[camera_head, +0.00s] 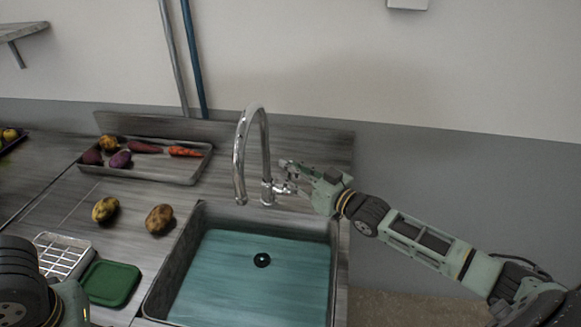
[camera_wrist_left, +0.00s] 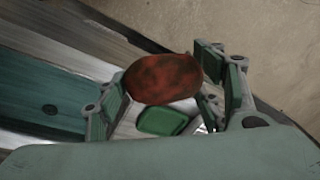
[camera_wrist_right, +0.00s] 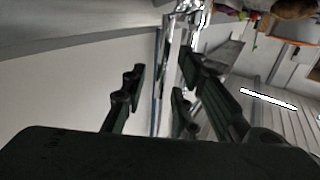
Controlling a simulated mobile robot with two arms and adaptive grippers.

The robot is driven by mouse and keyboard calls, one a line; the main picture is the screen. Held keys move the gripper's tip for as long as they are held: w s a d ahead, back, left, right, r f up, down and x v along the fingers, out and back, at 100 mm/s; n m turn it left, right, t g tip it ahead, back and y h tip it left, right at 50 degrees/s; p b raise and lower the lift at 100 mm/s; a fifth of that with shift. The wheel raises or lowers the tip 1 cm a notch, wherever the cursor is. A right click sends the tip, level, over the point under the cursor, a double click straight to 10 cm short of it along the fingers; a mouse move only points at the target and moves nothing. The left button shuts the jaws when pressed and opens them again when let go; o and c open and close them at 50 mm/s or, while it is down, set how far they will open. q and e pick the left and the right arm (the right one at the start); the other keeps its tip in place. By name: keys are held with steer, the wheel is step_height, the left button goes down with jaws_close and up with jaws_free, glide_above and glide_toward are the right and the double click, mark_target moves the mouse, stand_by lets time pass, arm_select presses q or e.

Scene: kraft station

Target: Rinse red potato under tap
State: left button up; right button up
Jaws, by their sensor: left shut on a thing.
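The red potato (camera_wrist_left: 163,79) is dark red and mottled. It sits between the fingers of my left gripper (camera_wrist_left: 160,82), which is shut on it, in the left wrist view. In the head view only my left arm shows at the lower left; the potato is not seen there. The chrome tap (camera_head: 242,150) arches over the sink (camera_head: 190,235), and no water stream shows below its spout. My right gripper (camera_head: 290,178) is at the tap's lever side, right of the spout. In the right wrist view its fingers (camera_wrist_right: 160,90) are apart, with the tap (camera_wrist_right: 168,45) beyond them.
A tray (camera_head: 190,172) of vegetables stands at the back left. Two brownish potatoes (camera_head: 105,209) (camera_head: 159,219) lie on the counter left of the sink. A green pad (camera_head: 110,283) and a white rack (camera_head: 62,255) are at the front left. The sink is empty.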

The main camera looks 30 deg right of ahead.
steer(key=shift+w+a, duration=0.25)
steer(key=shift+w, duration=0.4)
steer(key=shift+c, duration=0.5)
jaws_close()
